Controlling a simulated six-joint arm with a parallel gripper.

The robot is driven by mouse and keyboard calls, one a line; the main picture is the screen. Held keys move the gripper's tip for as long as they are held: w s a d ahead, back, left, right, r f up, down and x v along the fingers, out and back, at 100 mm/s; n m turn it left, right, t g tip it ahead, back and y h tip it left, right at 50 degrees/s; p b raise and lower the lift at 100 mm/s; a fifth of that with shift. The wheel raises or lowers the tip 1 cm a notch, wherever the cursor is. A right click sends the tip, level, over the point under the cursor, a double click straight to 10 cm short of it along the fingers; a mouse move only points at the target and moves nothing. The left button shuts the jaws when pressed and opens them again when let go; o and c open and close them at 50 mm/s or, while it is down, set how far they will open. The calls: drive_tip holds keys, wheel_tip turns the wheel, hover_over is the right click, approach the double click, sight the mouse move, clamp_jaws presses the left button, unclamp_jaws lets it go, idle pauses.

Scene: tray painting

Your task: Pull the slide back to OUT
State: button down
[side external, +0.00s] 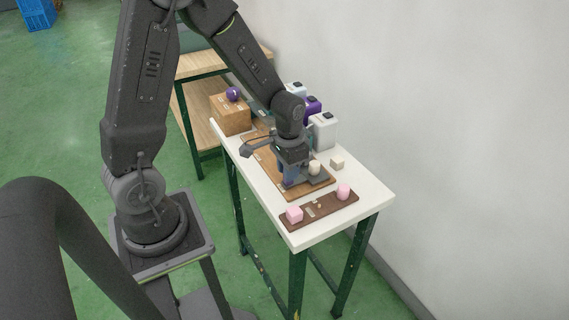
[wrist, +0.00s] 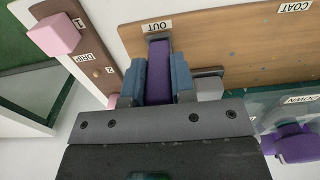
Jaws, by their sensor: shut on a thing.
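In the wrist view, my gripper (wrist: 157,70) has its two blue fingers closed on both sides of a purple bar (wrist: 158,62), which looks like the slide's handle. The bar's far end lies close to the OUT label (wrist: 157,27) on the wooden board (wrist: 225,40). The COAT label (wrist: 294,7) is farther right on that board. In the side view, my gripper (side external: 288,176) is low over the wooden board (side external: 309,191), and the arm hides the bar.
A dark brown strip (side external: 318,210) with pink cubes (side external: 294,214) lies at the table's near end. A pale cube (side external: 337,162) stands near white (side external: 323,131) and purple canisters. A brown box (side external: 231,115) carrying a purple ball (side external: 233,94) stands at the far end.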

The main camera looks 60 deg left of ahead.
drive_tip(key=shift+d, duration=0.3)
drive_tip(key=c, duration=1)
unclamp_jaws()
drive_tip(key=shift+o, duration=0.2)
wheel_tip(320, 180, up, 14)
drive_tip(key=s+d+r+t, duration=0.2)
drive_tip(key=s+d+r, duration=0.1)
drive_tip(key=s, duration=0.3)
drive_tip(key=s+d+r+t, duration=0.3)
drive_tip(key=s+d+r, duration=0.1)
drive_tip(key=s, duration=0.2)
drive_tip(key=shift+s+d+t, duration=0.15)
drive_tip(key=shift+t, duration=0.15)
